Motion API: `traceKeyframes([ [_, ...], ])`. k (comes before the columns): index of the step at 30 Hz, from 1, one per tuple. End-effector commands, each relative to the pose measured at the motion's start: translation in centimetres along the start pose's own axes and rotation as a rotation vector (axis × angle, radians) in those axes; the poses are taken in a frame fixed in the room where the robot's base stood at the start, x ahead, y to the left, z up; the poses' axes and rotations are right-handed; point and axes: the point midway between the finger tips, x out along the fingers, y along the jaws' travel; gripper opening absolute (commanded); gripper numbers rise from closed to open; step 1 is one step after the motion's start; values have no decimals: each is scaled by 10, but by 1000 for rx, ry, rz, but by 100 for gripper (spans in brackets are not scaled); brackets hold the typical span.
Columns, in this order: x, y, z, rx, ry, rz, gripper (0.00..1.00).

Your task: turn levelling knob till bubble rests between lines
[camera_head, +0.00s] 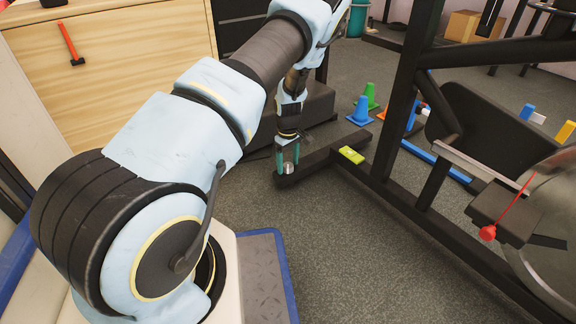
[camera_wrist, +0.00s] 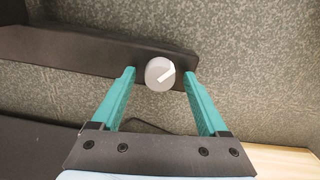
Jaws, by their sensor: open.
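A silvery-white round levelling knob (camera_wrist: 160,74) with a pale mark on its top sits near the end of a dark beam (camera_wrist: 75,50). In the head view the knob (camera_head: 288,167) shows small at the beam's near end. My gripper (camera_wrist: 160,76) is open, with one teal finger on each side of the knob; I cannot tell whether either finger touches it. In the head view my gripper (camera_head: 287,160) points down at the beam end. A yellow-green level (camera_head: 351,155) lies at the beam's joint with the frame; its bubble and lines are too small to make out.
A black frame (camera_head: 404,90) with a large metal disc (camera_head: 555,245) fills the right side. A red ball on a red cord (camera_head: 488,233) hangs there. Grey floor in front of the beam is clear.

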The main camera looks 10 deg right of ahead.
Motion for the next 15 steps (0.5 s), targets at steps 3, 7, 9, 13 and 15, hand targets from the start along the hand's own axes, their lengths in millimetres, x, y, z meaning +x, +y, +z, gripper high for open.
traceKeyframes([
  [3,0,0,0,0,0,0,77],
  [7,0,0,0,0,0,0,76],
  [9,0,0,0,0,0,0,68],
  [13,0,0,0,0,0,0,54],
  [15,0,0,0,0,0,0,46],
])
